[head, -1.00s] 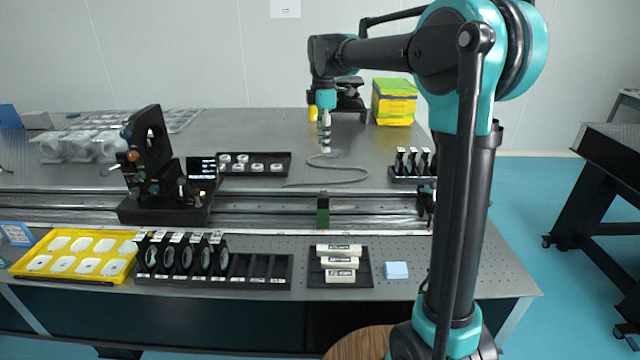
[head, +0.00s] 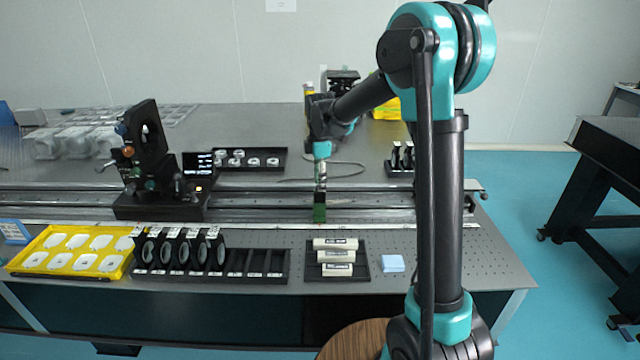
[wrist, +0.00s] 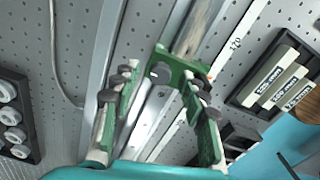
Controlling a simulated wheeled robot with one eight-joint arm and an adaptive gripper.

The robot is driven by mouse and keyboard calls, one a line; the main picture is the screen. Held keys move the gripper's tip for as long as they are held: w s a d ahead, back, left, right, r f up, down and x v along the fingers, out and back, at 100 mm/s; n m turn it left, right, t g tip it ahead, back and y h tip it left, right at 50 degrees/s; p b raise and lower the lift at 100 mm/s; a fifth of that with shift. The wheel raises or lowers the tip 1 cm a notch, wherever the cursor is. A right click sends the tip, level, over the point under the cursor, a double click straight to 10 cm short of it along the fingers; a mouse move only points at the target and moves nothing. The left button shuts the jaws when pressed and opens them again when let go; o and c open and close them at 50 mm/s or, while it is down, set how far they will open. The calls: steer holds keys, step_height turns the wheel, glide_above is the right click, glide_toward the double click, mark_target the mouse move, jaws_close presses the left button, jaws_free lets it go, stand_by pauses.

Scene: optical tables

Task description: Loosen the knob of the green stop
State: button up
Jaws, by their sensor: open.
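The green stop (head: 320,214) sits on the long metal rail near the middle of the head view. In the wrist view it shows as a green block (wrist: 178,65) just beyond the fingertips. Nothing is visibly held. Whether the fingers touch the stop cannot be told.
A black optical mount (head: 150,165) stands on the rail to the left. A dark tray with small round parts (head: 250,160) lies behind the rail. A tray of white blocks (head: 337,272) lies in front. The rail (head: 385,207) beside the stop looks clear.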

steer(key=shift+f, duration=0.4)
steer(key=shift+c, duration=0.2)
jaws_close()
